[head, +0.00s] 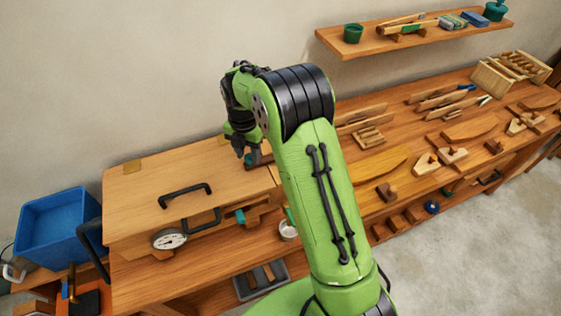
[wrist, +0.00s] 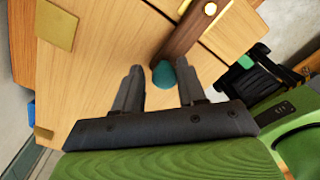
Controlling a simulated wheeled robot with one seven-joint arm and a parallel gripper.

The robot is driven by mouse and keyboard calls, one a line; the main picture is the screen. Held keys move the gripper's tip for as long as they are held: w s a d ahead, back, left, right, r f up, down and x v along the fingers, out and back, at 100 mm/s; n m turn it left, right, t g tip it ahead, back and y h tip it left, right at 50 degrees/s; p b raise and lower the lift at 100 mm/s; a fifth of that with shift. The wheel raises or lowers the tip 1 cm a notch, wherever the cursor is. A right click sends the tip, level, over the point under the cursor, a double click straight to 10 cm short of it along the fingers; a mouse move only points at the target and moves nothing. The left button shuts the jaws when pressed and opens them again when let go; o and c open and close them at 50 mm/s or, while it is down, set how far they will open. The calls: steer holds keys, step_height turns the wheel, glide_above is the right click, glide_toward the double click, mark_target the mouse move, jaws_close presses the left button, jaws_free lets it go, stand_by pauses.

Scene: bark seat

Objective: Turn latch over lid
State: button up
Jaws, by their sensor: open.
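The wooden lid (head: 180,172) of a long box lies flat at the left of the bench, with a black handle (head: 185,194) on it. In the wrist view the lid (wrist: 100,50) fills the left and middle. The latch (wrist: 186,38) is a dark wood bar with a round pale pivot at its upper end and a teal tip (wrist: 163,75) at its lower end. My gripper (wrist: 160,82) is open. Its fingers stand on either side of the teal tip, apart from it as far as I can tell. In the head view my gripper (head: 245,152) hides most of the latch.
A dial gauge (head: 169,239) sits at the box front. A blue bin (head: 56,228) stands left of the box. Wooden tools and blocks cover the bench to the right. A shelf (head: 420,36) hangs on the wall behind.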

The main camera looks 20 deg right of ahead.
step_height(320, 180, up, 5)
steer(key=shift+f+p, duration=0.2)
steer(key=shift+p, duration=0.7)
steer(key=shift+r, duration=2.2)
